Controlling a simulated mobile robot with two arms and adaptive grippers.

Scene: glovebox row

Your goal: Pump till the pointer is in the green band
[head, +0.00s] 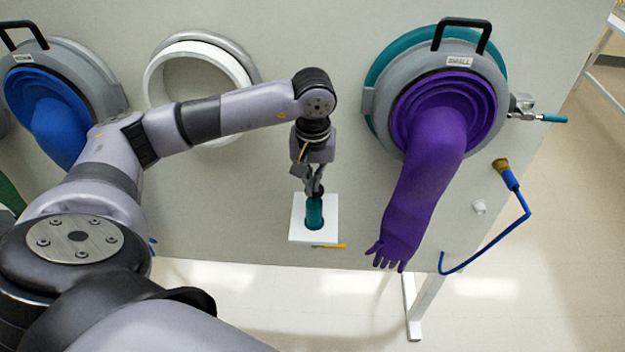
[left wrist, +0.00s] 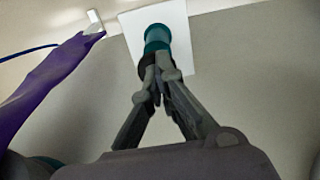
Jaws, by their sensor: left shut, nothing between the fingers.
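A teal cylinder (head: 315,213), which looks like the pump's knob or body, stands out from a white square plate (head: 298,228) on the grey wall panel. It also shows in the left wrist view (left wrist: 157,37), with a darker part at its near end. My left gripper (head: 315,190) is shut with nothing between its fingers. Its fingertips (left wrist: 156,82) are at the near end of the teal cylinder; I cannot tell whether they touch it. No gauge pointer or green band can be made out. My right gripper is not in view.
A purple glove (head: 425,175) hangs from its port to the right of the plate. A blue hose (head: 500,237) with a brass-coloured end loops further right. An empty white ring (head: 155,85) and a blue glove port (head: 50,110) are left. A small yellow piece (head: 330,246) sits below the plate.

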